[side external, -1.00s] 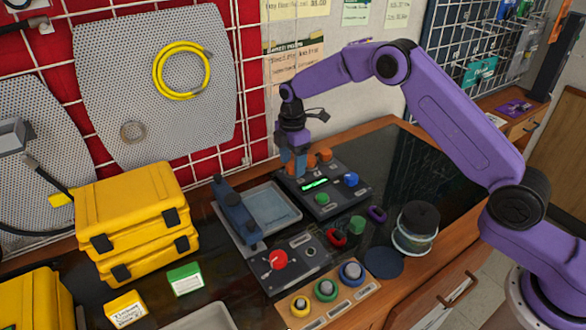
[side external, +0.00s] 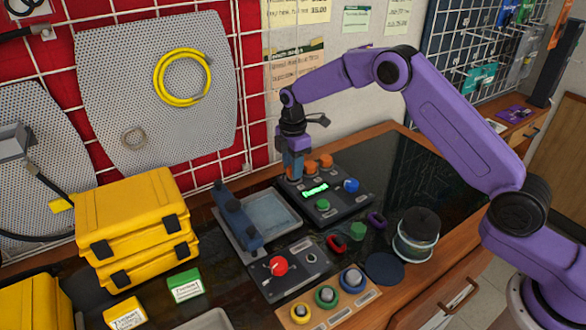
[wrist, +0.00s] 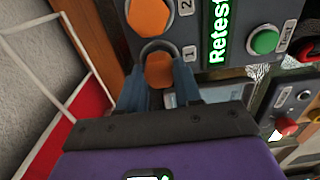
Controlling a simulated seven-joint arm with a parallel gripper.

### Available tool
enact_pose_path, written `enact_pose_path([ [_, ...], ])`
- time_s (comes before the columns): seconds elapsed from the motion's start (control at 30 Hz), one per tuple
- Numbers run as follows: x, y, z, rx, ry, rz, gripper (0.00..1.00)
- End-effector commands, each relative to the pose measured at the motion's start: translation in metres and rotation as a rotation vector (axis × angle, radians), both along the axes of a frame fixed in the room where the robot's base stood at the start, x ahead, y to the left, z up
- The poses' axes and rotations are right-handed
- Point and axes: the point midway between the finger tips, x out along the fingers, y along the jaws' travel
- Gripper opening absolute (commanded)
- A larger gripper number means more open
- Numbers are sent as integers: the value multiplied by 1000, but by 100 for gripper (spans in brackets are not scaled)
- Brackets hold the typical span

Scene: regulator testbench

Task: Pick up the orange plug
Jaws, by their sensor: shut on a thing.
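My gripper (wrist: 158,88) is shut on an orange plug (wrist: 158,70) beside the mark "1" on the dark test box (wrist: 225,72). Its two blue fingers sit on either side of the plug in the wrist view. In the side view my gripper (side external: 296,172) points down at the box's back left corner and mostly hides this plug. The plug appears to be at its socket; I cannot tell whether it is lifted at all.
The box has a green display reading "Retest" (wrist: 217,30), a green button (wrist: 264,41) and a blue knob (side external: 351,185). A grey tray (side external: 290,228) with a blue clamp-like part (side external: 238,218) is close at left. A jar (side external: 415,232) stands at front right.

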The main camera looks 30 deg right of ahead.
Motion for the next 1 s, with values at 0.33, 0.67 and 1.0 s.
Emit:
enact_pose_path([
  [0.33,-20,-5,48,1,-4,-1,5],
  [0.67,-74,-17,94,0,-1,0,5],
  [1.0,-123,-27,115,0,-1,1,5],
])
